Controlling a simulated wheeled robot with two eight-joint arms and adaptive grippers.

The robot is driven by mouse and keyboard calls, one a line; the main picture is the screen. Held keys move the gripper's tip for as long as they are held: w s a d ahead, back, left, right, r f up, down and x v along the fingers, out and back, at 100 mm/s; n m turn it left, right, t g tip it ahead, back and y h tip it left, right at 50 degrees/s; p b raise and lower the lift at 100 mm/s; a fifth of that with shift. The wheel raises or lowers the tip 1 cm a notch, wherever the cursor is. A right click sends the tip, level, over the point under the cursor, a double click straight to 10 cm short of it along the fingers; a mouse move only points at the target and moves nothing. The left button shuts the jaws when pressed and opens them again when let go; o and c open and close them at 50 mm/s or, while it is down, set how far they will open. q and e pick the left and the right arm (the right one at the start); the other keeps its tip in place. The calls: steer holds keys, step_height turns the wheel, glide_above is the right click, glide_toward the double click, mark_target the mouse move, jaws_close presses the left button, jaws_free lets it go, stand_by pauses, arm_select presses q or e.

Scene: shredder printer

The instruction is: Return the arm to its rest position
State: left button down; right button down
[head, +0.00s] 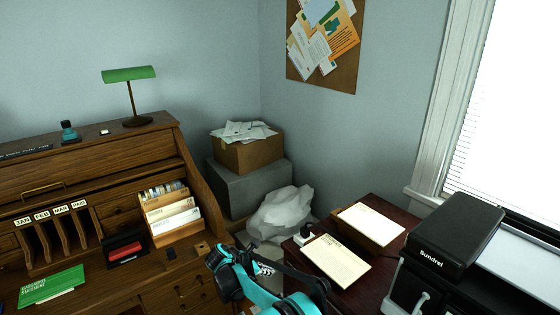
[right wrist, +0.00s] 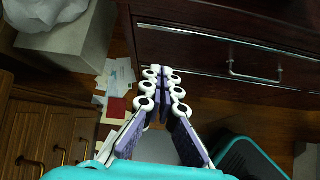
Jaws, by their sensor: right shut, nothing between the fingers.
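My right gripper (right wrist: 163,76) shows in the right wrist view, with its white-jointed, purple-padded fingers together and nothing between them. It is over the gap between the wooden desk and the dark red cabinet, above the floor. In the head view my teal and black right arm shows at the bottom centre, bent between the desk and the cabinet; its fingertips are hard to make out there. My left gripper is not in view.
The wooden desk (head: 180,268) is at left and the dark red cabinet (right wrist: 220,50) at right. Two paper stacks (head: 335,263) (head: 372,223) and a black Sundrel machine (head: 455,235) stand at right. Papers (right wrist: 117,90) lie on the floor near a teal-rimmed bin (right wrist: 245,150). A white bag (head: 282,212) is behind.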

steer(key=s+d+r+m+y, duration=0.2)
steer(key=s+d+r+m, duration=0.35)
steer(key=d+r, duration=0.3)
steer(key=s+d+r+m+y, duration=0.2)
steer(key=s+d+r+m, duration=0.3)
steer(key=s+d+r, duration=0.3)
steer(key=s+d+m+t+y, duration=0.1)
steer(key=s+d+m, duration=0.2)
steer(key=s+m, duration=0.4)
steer(key=s+d+m+y, duration=0.2)
steer(key=s+m, duration=0.5)
steer(key=s, duration=0.8)
steer(key=shift+s+d+t, duration=0.2)
steer(key=shift+d+t, duration=0.2)
steer(key=shift+d, duration=0.35)
